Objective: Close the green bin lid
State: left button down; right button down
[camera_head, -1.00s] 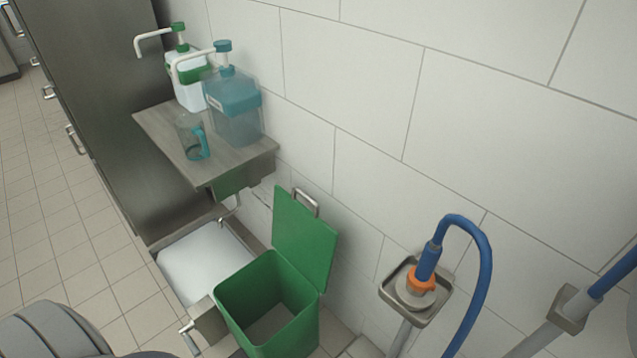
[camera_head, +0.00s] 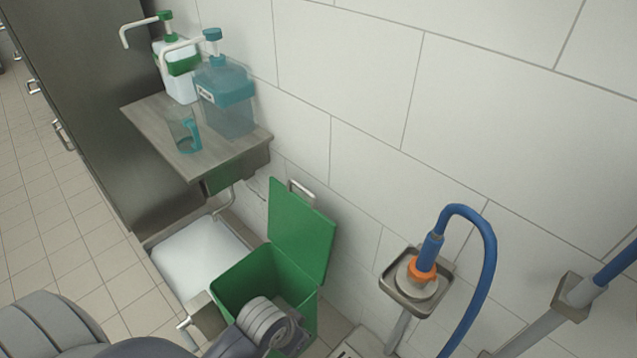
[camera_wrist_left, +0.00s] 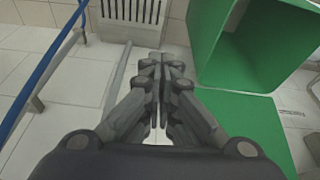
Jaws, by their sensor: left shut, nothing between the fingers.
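The green bin (camera_head: 243,276) stands on the floor by the wall. Its green lid (camera_head: 300,232) is open, raised on the wall side, with a metal handle (camera_head: 302,191) at its top edge. My left arm reaches in from the lower left, and its wrist covers part of the bin's front. My left gripper (camera_wrist_left: 160,65) is shut and empty in the left wrist view. There, the bin (camera_wrist_left: 215,40) is at upper right and the lid (camera_wrist_left: 245,125) lies to the right of the fingers, apart from them. My right gripper is not in view.
A wall shelf (camera_head: 160,130) holds a clear mug (camera_head: 186,132) and two pump bottles, one teal (camera_head: 228,98). A white basin (camera_head: 200,262) sits left of the bin. A blue hose (camera_head: 485,270) on a metal stand is to the right.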

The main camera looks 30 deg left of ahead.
pick_arm(q)
jog(key=w+r+m+h, duration=0.1)
jog(key=w+r+m, duration=0.1)
jog(key=w+r, duration=0.5)
jog(key=w+r+m, duration=0.1)
jog(key=w+r, duration=0.1)
jog(key=w, duration=0.9)
jog(key=w+a+r+n, duration=0.2)
jog(key=w+a+r, duration=1.1)
jog(key=w+r, duration=0.1)
jog(key=x, duration=1)
jog(key=shift+a+y, duration=0.3)
jog(key=shift+a, duration=0.05)
jog(key=shift+w+f, duration=0.1)
jog(key=shift+w, duration=0.05)
jog(key=shift+t, duration=0.3)
